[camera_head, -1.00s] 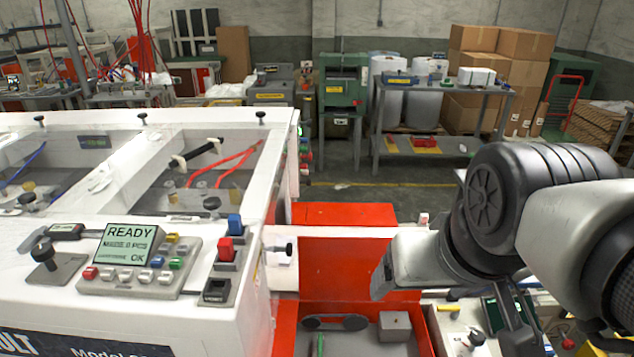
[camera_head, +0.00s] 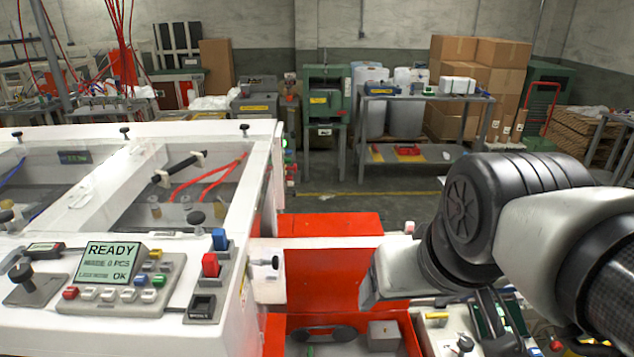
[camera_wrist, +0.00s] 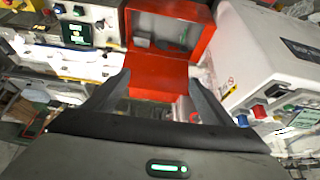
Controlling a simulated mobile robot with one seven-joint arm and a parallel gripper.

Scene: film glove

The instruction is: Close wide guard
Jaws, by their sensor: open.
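No part is labelled as the wide guard, and I cannot tell for certain which it is. In the head view, a framed window with a black bar handle (camera_head: 180,167) lies on top of the white machine (camera_head: 225,325) at left; the handle sits near its far side. A red box-like part (camera_head: 330,270) stands right of the machine. In the wrist view my gripper (camera_wrist: 158,82) is open and empty, its two dark fingers spread before a red panel (camera_wrist: 160,72) with an open red compartment (camera_wrist: 172,30) beyond. The fingertips' distance from it is unclear. My arm hides part of the head view.
A control panel (camera_head: 120,280) reading READY sits on the machine's near right corner, beside red and blue buttons (camera_head: 212,252). A red tray (camera_head: 340,340) holds a grey block (camera_head: 384,335). A metal table (camera_head: 425,150) and cardboard boxes (camera_head: 478,65) stand beyond an open floor.

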